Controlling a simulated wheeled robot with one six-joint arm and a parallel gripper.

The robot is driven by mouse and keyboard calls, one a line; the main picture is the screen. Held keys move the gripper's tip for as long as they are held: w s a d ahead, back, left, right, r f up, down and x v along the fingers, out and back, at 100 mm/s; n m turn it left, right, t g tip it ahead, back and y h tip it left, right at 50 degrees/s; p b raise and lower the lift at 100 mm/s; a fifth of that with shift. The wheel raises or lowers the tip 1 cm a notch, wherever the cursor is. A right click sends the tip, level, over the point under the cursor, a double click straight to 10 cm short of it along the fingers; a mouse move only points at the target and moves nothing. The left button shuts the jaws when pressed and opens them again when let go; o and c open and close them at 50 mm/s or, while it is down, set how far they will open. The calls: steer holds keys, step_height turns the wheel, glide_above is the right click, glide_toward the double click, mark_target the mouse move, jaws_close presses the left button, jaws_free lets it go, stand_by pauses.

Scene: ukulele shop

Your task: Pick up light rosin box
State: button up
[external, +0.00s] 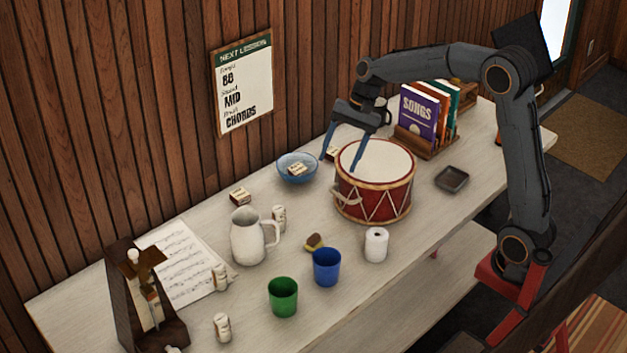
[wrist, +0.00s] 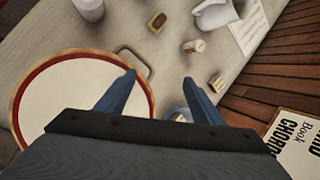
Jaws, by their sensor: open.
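Several small boxes with pale labels are in the external view, and I cannot tell for sure which is the light rosin box. One small box (external: 240,197) lies on the table left of the bowl; a box also shows in the wrist view (wrist: 216,84). A second box (external: 297,169) sits in the blue glass bowl (external: 284,176). A third box (external: 332,153) is partly hidden behind my gripper by the drum. My gripper (external: 339,163) is open and empty, pointing down above the table between bowl and drum. Its blue fingers also show in the wrist view (wrist: 158,78).
A red drum (external: 372,190) stands close beside my gripper. A white pitcher (external: 249,240), green cup (external: 283,297), blue cup (external: 326,267) and white roll (external: 376,245) stand nearer the front. A book rack (external: 428,144) is behind the drum. The wood wall borders the table's back.

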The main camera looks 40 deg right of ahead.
steer(key=w+a+f+m+t+y+b, duration=0.1)
steer(key=w+a+m+y+b, duration=0.3)
steer(key=w, duration=0.8)
steer(key=w+a+f+m+t+y, duration=0.15)
steer(key=w+a+m, duration=0.4)
steer(key=w, duration=0.65)
glide_toward(238, 193)
steer(key=shift+w+d+g+y, duration=0.1)
steer(key=shift+w+g+y, duration=0.15)
steer(key=shift+w+g, duration=0.3)
steer(key=shift+f, duration=0.4)
steer(key=x, duration=0.7)
steer(key=shift+s+a, duration=0.15)
steer(key=shift+a, duration=0.3)
steer(key=c, duration=1.2)
